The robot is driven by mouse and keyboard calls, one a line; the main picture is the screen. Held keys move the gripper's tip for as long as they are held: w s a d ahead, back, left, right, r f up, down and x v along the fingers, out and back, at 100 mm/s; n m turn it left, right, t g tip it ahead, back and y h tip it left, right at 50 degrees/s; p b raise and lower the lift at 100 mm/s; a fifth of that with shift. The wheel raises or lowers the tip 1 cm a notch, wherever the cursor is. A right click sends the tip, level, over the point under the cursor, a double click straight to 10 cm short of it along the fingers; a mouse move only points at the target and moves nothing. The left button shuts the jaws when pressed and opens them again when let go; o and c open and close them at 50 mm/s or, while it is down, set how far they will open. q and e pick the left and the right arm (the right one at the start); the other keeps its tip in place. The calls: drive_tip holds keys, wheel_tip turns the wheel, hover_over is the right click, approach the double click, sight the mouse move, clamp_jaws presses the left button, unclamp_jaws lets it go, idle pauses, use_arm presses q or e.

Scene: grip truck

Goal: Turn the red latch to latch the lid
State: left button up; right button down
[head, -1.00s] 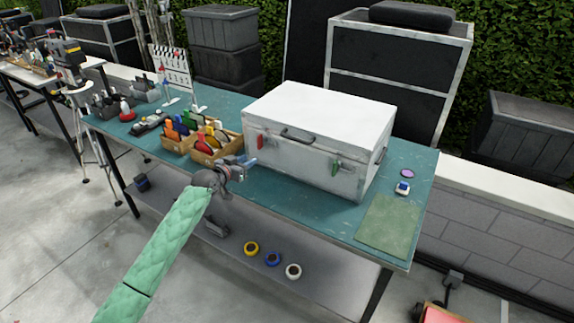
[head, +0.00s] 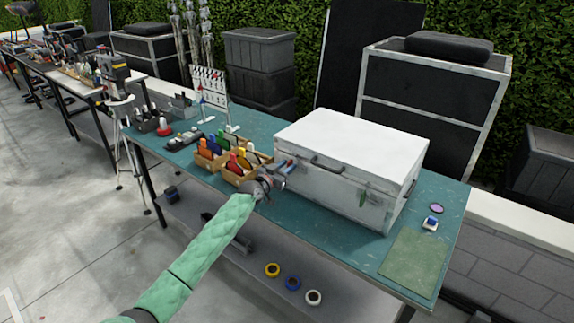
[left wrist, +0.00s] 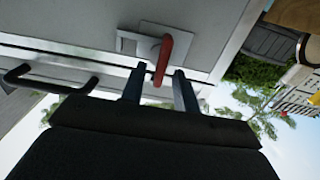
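The white case (head: 330,180) stands closed on the teal bench, with a dark carrying handle (head: 328,166) and a green latch (head: 362,199) on its front. My left gripper (head: 287,170) is at the left part of that front, largely covering the red latch. In the left wrist view, which looks upside down, the red latch (left wrist: 166,55) sits on a pale plate, and its lever crosses the lid seam. The fingers of my left gripper (left wrist: 159,75) are apart, one on each side of the lever's end; contact cannot be told. My right gripper is out of view.
Wooden bins (head: 209,160) with coloured tools stand on the bench just left of the case. A green mat (head: 414,262), a purple disc (head: 436,208) and a small blue-and-white item (head: 430,223) lie to its right. Tape rolls (head: 293,283) sit on the lower shelf.

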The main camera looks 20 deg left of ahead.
use_arm(q)
drive_tip(key=shift+w+d, duration=0.15)
drive_tip(key=shift+w, duration=0.1)
clamp_jaws()
